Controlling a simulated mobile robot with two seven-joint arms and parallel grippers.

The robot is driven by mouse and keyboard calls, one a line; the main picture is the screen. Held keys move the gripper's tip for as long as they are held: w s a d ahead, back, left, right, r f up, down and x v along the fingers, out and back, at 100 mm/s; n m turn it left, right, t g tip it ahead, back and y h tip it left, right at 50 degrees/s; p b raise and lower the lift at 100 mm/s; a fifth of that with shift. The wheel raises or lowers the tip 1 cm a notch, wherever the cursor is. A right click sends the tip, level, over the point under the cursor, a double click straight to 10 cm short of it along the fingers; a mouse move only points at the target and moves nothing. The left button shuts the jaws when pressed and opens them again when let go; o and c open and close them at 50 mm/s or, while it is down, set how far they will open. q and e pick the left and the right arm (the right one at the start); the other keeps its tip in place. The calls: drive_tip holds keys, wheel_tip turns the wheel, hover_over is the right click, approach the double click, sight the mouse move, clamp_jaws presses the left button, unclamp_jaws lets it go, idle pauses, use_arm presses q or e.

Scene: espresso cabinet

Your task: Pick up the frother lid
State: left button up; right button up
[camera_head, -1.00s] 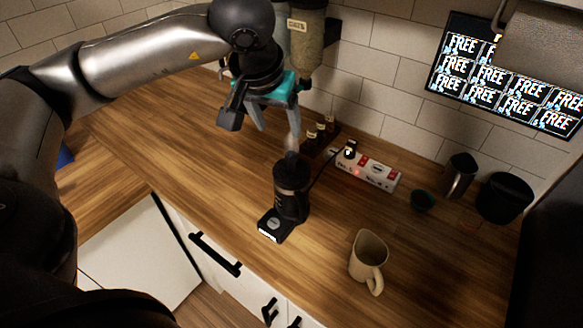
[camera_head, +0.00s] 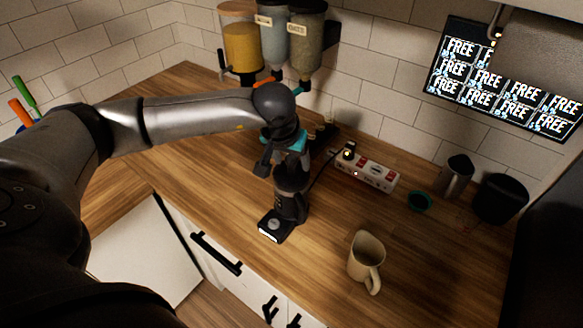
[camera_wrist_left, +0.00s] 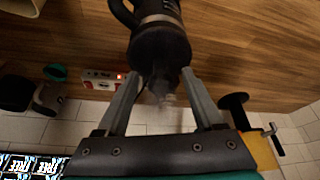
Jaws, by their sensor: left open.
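The black frother (camera_head: 288,205) stands upright on its base on the wooden counter, with its lid on top. In the head view my left gripper (camera_head: 290,165) is right above the frother and mostly hides the lid. In the left wrist view the frother (camera_wrist_left: 160,40) is at the top middle, and the dark lid (camera_wrist_left: 158,75) lies between the two open finger tips. The fingers are on either side of the lid; I cannot tell whether they touch it. My right gripper is not in view.
A beige mug (camera_head: 366,258) stands to the right of the frother. A white power strip (camera_head: 365,172) with a black cable lies behind. A small teal cup (camera_head: 419,201), a metal pitcher (camera_head: 455,175) and a black container (camera_head: 499,199) stand at the right. Dispensers (camera_head: 272,40) hang at the back.

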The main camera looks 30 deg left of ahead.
use_arm(q)
drive_tip(key=shift+w+a+f, duration=0.1)
drive_tip(key=shift+w+f, duration=0.1)
drive_tip(key=shift+f, duration=0.45)
drive_tip(key=shift+c, duration=0.2)
clamp_jaws()
